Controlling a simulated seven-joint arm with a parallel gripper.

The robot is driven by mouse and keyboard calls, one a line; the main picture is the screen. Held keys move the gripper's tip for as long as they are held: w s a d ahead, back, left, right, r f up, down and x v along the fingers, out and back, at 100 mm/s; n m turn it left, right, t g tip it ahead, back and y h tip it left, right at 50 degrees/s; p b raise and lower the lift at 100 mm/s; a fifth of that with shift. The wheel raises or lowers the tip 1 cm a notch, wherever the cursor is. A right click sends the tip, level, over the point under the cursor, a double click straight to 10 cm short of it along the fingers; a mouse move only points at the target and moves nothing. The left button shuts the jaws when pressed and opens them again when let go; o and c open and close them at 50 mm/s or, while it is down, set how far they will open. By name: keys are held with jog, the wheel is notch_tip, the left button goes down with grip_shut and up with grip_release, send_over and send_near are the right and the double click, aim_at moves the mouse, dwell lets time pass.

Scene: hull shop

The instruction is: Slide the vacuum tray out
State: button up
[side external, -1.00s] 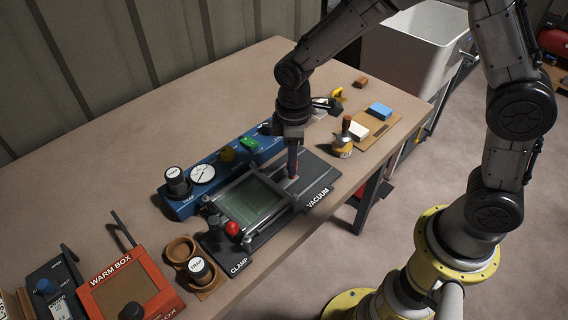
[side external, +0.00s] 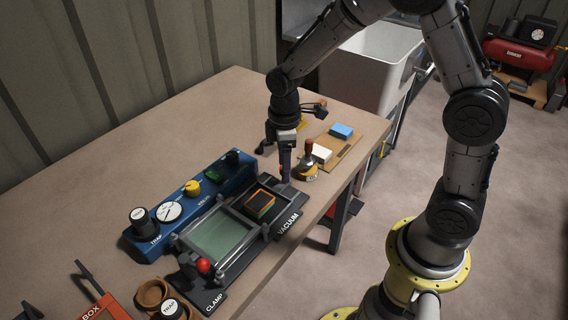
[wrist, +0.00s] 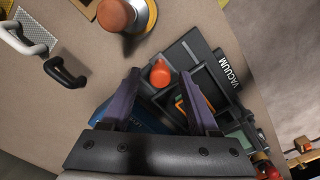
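The vacuum tray (side external: 260,206) is a dark tray at the VACUUM-labelled end of the black base. It is drawn out beside the clear window (side external: 222,236) and bears a stack with orange and green edges. In the wrist view its orange-red knob (wrist: 160,73) stands between the purple fingers of my gripper (wrist: 160,77), with a gap on both sides. In the side view my gripper (side external: 285,178) is at the outer end of the tray, and the knob is hidden there. The red-balled clamp lever (side external: 204,265) is at the CLAMP end.
A blue pump panel (side external: 190,205) with a gauge and knobs runs behind the base. A wooden-handled round tool (side external: 307,168) stands just right of my gripper. A board with blue and white blocks (side external: 346,146) lies farther right. The table behind the panel is clear.

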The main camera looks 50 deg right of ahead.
notch_tip(320, 180, up, 14)
dwell(0.8)
jog(key=s+r+m+t, duration=0.1)
jog(key=s+r+t, duration=0.2)
jog(key=s+r, duration=0.55)
jog(key=s+f+m+t, duration=0.1)
jog(key=s+f+m, duration=0.1)
jog(key=s+m, duration=0.2)
jog(key=s+f+m+t, duration=0.1)
jog(key=s+f+m, duration=0.2)
jog(key=s, duration=0.4)
jog(key=shift+s+d+f+m+t, duration=0.3)
jog(key=shift+s+d+m, duration=0.1)
jog(key=shift+m, duration=0.1)
dwell(0.8)
